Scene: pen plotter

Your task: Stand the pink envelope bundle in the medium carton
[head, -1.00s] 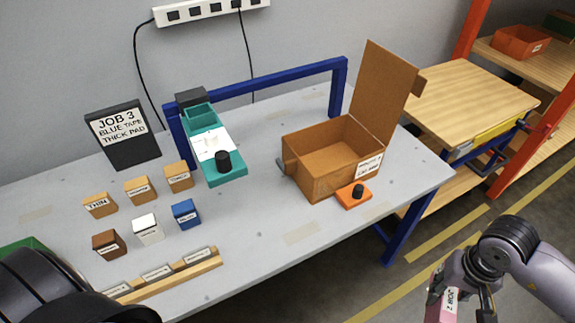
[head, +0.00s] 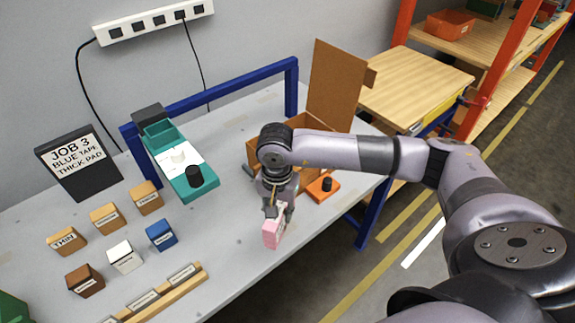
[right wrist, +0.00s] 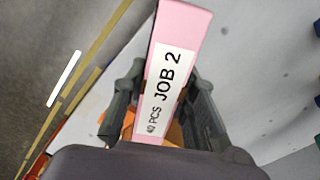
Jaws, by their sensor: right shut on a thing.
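The pink envelope bundle (head: 272,231) is in my right gripper (head: 275,208), held upright above the front part of the table. In the right wrist view the bundle (right wrist: 178,45) shows a white label reading "JOB 2" and "40 PCS", between the two fingers of the gripper (right wrist: 165,105). A brown open carton (head: 256,150) stands behind my right gripper, its tall lid flap (head: 335,85) raised. My right arm hides much of the carton, and its size label is out of sight. My left gripper is not in view.
An orange base with a black knob (head: 322,188) sits at the carton's front right. A teal device (head: 190,180) stands left of the carton. Small labelled blocks (head: 124,257) and a wooden label rail (head: 165,290) lie at left.

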